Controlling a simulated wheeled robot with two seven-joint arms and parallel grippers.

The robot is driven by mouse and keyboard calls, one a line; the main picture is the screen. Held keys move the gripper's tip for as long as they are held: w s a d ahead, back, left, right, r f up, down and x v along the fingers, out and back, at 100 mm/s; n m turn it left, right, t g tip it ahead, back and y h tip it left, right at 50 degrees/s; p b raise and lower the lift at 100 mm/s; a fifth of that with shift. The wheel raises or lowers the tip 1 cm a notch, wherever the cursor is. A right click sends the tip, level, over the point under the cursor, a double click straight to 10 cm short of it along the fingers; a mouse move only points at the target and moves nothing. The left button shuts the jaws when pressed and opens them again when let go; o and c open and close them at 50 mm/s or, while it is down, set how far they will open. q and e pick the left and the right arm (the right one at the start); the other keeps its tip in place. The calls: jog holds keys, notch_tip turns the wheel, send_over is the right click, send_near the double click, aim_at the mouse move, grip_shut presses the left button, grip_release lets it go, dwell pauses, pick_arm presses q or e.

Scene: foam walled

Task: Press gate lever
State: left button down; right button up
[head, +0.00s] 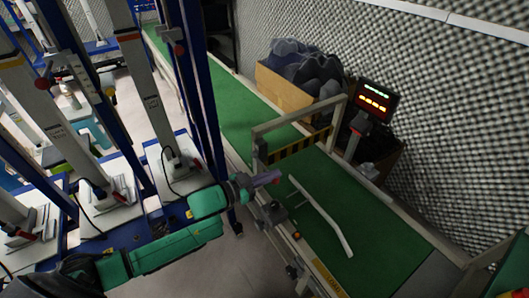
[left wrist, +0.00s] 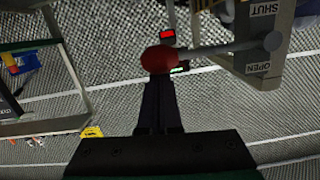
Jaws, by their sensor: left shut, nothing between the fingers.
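The gate lever shows in the left wrist view as a red ball knob (left wrist: 160,60) on a thin grey rod. The rod runs right to a hub on a grey plate (left wrist: 262,62) marked SHUT and OPEN. The rod lies roughly level in that picture. My left gripper (head: 268,178) is shut and empty, beside the gate frame (head: 258,142) in the head view. In the left wrist view its dark fingers (left wrist: 160,85) end at the knob, overlapping its lower edge. I cannot tell whether they touch. The lever is not clear in the head view. My right gripper is not in view.
A yellow-and-black striped bar (head: 298,147) spans the gate frame over a green conveyor (head: 360,218). A pale curved rail (head: 322,217) lies along the belt. A display (head: 374,101) and a box of dark items (head: 284,88) stand behind. Blue-and-white machines fill the left.

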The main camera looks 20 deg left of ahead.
pick_arm(q)
notch_tip(320, 180, down, 8)
jog(key=m+t+b, duration=0.1)
jog(key=m+b, duration=0.3)
jog(key=m, duration=0.1)
jog(key=shift+w+a+y+b, duration=0.3)
jog(key=shift+a+y+b, duration=0.05)
jog(key=shift+y+b, duration=0.05)
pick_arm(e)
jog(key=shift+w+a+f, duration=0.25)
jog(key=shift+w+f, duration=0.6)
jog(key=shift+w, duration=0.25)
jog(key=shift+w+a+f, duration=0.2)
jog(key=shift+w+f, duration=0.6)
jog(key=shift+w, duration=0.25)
pick_arm(q)
jog(key=shift+r, duration=0.1)
